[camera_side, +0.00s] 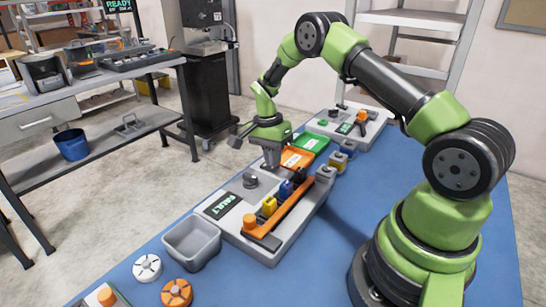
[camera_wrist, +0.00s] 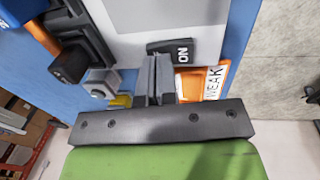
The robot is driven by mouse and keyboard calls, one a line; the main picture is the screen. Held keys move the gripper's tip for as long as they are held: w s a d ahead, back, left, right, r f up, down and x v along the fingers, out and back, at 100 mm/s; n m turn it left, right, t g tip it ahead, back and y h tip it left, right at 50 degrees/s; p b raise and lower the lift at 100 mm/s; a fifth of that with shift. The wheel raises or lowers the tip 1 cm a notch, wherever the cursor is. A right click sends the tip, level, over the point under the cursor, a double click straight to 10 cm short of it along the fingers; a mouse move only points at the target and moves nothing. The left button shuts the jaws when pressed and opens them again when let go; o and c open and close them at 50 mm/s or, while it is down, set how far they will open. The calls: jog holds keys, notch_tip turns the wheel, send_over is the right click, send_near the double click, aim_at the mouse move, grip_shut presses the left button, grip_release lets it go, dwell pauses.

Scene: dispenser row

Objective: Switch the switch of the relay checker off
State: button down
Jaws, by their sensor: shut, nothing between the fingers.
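The relay checker (camera_side: 228,226) is a light grey box on the blue table, with a FAULT display (camera_side: 230,203) on top. Its black switch (camera_wrist: 172,48) carries a white ON marking in the wrist view. In the side view the switch is hidden or too small to tell. My gripper (camera_side: 271,164) points down at the far end of the checker. In the wrist view its fingers (camera_wrist: 154,62) are shut with nothing between them, and their tips appear right beside the switch. I cannot tell whether they touch it.
An orange tray (camera_side: 297,157) labelled WEAK and a green tray (camera_side: 313,143) lie just beyond the checker. On the checker stand a dark knob (camera_side: 250,181), an orange bar (camera_side: 276,213) and yellow and blue parts. A grey bin (camera_side: 192,241) stands at its near end.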

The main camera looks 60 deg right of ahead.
jog(key=shift+f, duration=0.15)
jog(key=shift+s+f, duration=0.4)
jog(key=shift+f, duration=0.1)
jog(key=shift+w+r, duration=0.2)
jog(key=shift+w, duration=0.7)
jog(key=shift+r, duration=0.1)
notch_tip(320, 180, up, 14)
jog(key=w, duration=0.2)
jog(key=shift+r, duration=0.2)
